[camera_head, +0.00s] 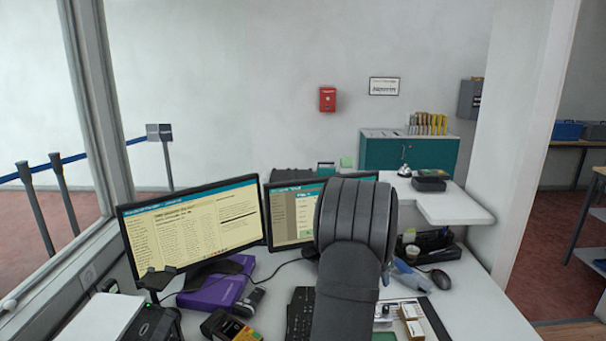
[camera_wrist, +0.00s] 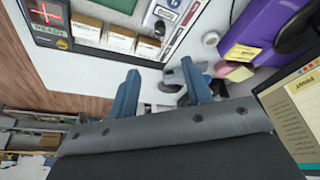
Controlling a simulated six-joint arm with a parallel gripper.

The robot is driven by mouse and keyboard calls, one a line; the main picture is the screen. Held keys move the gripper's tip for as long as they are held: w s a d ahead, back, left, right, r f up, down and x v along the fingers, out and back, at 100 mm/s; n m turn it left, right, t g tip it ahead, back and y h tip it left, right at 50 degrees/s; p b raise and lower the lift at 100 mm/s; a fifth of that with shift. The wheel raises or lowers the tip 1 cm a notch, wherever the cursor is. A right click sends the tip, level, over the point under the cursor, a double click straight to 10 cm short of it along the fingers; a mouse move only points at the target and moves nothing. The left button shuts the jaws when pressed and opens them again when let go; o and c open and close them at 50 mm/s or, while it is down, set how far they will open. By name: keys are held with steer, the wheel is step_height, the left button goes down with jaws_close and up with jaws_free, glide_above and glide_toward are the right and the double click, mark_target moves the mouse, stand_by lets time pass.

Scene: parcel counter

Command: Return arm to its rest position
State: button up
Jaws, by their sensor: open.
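My arm (camera_head: 345,270) is dark grey and rises through the middle of the head view, over the desk. Its thick upper part stands in front of the second monitor. My gripper (camera_wrist: 162,88) shows in the wrist view as two blue fingers set apart, with nothing clearly held between them. A grey and blue object (camera_wrist: 175,78) lies beyond the fingers; I cannot tell if they touch it. In the head view I cannot make out the fingertips.
Two monitors (camera_head: 195,228) (camera_head: 293,208) stand on the left and centre of the desk (camera_head: 475,310). Small cardboard boxes (camera_wrist: 119,40) sit in a tray. Air above the desk is open.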

steer(key=shift+s+d+r+n+t+y, duration=0.1)
steer(key=shift+s+d+n+t+y, duration=0.3)
steer(key=shift+s+d+n, duration=0.45)
steer(key=shift+s+d+n+t+y, duration=0.4)
steer(key=shift+d+n, duration=0.25)
steer(key=shift+n, duration=0.5)
steer(key=o, duration=1.1)
steer(key=shift+a+r, duration=0.1)
steer(key=shift+c, duration=0.2)
steer(key=shift+o, duration=0.7)
steer(key=w+a+r+n+g, duration=0.1)
steer(key=a+r+n, duration=0.2)
steer(key=a+r, duration=0.2)
steer(key=a, duration=0.2)
steer(key=shift+a+r, duration=0.25)
steer(key=shift+a, duration=0.05)
steer(key=s+a+r+n+h, duration=0.1)
steer(key=a+r+n+h, duration=0.15)
steer(key=a+r, duration=0.45)
steer(key=x, duration=1)
steer(key=shift+s+n+g, duration=0.3)
steer(key=shift+n, duration=0.15)
